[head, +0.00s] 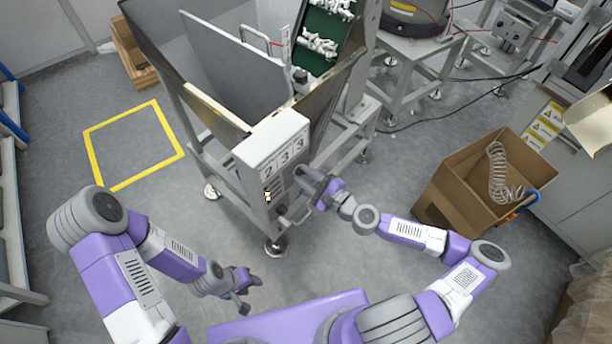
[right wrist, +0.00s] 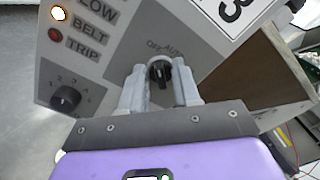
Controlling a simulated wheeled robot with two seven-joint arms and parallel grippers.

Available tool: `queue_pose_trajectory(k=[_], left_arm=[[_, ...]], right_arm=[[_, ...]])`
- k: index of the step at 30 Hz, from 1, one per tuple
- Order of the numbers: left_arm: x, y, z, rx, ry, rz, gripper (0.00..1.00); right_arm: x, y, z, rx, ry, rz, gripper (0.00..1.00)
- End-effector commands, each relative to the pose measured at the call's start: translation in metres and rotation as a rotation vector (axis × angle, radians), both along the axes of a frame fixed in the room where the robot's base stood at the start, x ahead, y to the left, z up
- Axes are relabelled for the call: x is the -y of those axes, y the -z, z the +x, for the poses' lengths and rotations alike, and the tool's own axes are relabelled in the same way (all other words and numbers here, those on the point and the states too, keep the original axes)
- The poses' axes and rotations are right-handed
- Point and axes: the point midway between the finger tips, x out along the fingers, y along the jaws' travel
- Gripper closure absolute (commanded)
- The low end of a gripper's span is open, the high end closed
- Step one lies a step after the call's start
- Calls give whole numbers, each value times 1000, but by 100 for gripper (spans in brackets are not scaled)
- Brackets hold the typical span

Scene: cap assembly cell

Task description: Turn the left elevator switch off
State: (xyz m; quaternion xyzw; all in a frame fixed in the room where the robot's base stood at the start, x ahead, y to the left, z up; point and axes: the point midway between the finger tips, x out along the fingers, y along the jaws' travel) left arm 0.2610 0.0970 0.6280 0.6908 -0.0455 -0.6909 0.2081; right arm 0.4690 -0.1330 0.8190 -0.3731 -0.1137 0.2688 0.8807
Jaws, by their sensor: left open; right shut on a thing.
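The elevator switch is a small black rotary knob (right wrist: 159,72) under an "OFF AUTO" label on a grey control panel (right wrist: 115,60). In the head view the control box (head: 272,143) carries the number 233 and stands at the front of the elevator. My right gripper (head: 302,178) is at the panel's right side. In the right wrist view my right gripper (right wrist: 160,84) has its two fingers on either side of the knob, shut on it. The knob's exact setting is hard to tell. My left gripper (head: 248,294) is open and empty, low over the floor, away from the panel.
The panel also has a second knob (right wrist: 66,98) and lamps, one of them red (right wrist: 55,35). A cardboard box (head: 470,190) with a coiled hose stands at right. The green conveyor (head: 322,38) holds white parts. The yellow floor square (head: 130,145) is empty.

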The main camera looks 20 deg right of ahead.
Motion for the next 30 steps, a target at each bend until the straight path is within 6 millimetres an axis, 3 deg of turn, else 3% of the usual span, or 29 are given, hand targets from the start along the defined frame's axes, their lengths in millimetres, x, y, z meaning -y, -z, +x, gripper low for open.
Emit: queue_pose_trajectory(k=[1,2,6,17,30], left_arm=[[0,0,0,0,0,0,57],[0,0,0,0,0,0,57],[0,0,0,0,0,0,57],[0,0,0,0,0,0,57],[0,-2,0,0,0,0,57]], right_arm=[[0,0,0,0,-1,-1,99],[0,0,0,0,-1,-1,67],[0,0,0,-1,-1,0,45],[2,0,-3,-1,0,1,45],[34,0,-49,0,4,2,45]])
